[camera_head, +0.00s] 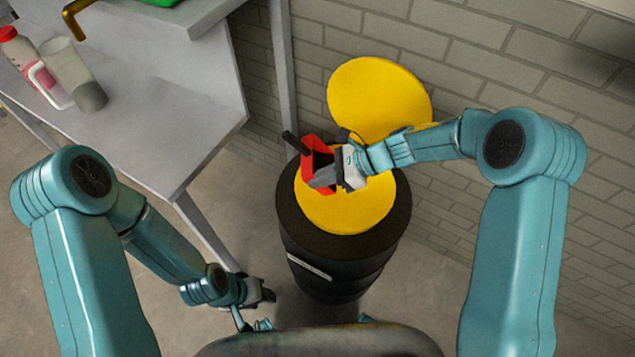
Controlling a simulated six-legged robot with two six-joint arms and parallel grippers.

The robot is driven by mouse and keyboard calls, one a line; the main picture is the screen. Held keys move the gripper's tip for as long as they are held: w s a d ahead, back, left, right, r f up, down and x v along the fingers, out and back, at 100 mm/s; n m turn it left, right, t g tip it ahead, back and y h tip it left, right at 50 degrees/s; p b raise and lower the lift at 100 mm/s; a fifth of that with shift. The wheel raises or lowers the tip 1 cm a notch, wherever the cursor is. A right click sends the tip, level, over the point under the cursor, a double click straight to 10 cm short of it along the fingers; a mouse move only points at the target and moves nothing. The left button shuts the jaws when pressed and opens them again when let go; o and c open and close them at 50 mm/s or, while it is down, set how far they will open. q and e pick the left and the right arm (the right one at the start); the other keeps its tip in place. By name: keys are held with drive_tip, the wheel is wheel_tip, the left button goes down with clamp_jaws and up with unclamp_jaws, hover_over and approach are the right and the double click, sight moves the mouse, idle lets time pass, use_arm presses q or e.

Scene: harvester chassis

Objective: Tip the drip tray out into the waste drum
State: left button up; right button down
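The waste drum (335,265) is black, with a round yellow top (345,215), and stands on the floor at the centre. I cannot tell whether this yellow face is a cover or the drum's inside. A red piece with a dark bar-like handle (309,150), which looks like the drip tray, is over the drum, tilted and seen nearly edge-on. My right gripper (325,170) is at the red piece and appears shut on it, hiding part of it. Any contents are not visible. My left gripper (264,295) is low, left of the drum, apart from it; its fingers are too small to read.
A round yellow disc (380,95) stands upright behind the drum against the grey brick wall (465,60). A grey bench (170,130) at the left holds a red-capped bottle (25,55) and a clear jug (72,75). A post rises behind the drum's left side.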

drive_tip(key=shift+d+f+y+b, duration=0.1)
drive_tip(key=shift+d+y+b, duration=0.7)
drive_tip(key=shift+b, duration=0.65)
drive_tip(key=shift+d+f+y+b, duration=0.1)
drive_tip(key=shift+d+y+b, duration=0.35)
drive_tip(key=shift+y+b, duration=0.85)
drive_tip(key=y+b, duration=0.1)
drive_tip(key=d+y+b, duration=0.1)
drive_tip(key=shift+s+d+r+b, duration=0.1)
drive_tip(key=shift+d+b, duration=0.15)
drive_tip(key=shift+b, duration=0.15)
drive_tip(key=d+y+b, duration=0.1)
drive_tip(key=y+b, duration=0.1)
drive_tip(key=d+y+b, duration=0.1)
drive_tip(key=y, duration=0.1)
drive_tip(key=shift+s+d+t+b, duration=0.1)
drive_tip(key=shift+d+t+b, duration=0.2)
drive_tip(key=shift+d+b, duration=0.05)
drive_tip(key=shift+r, duration=0.1)
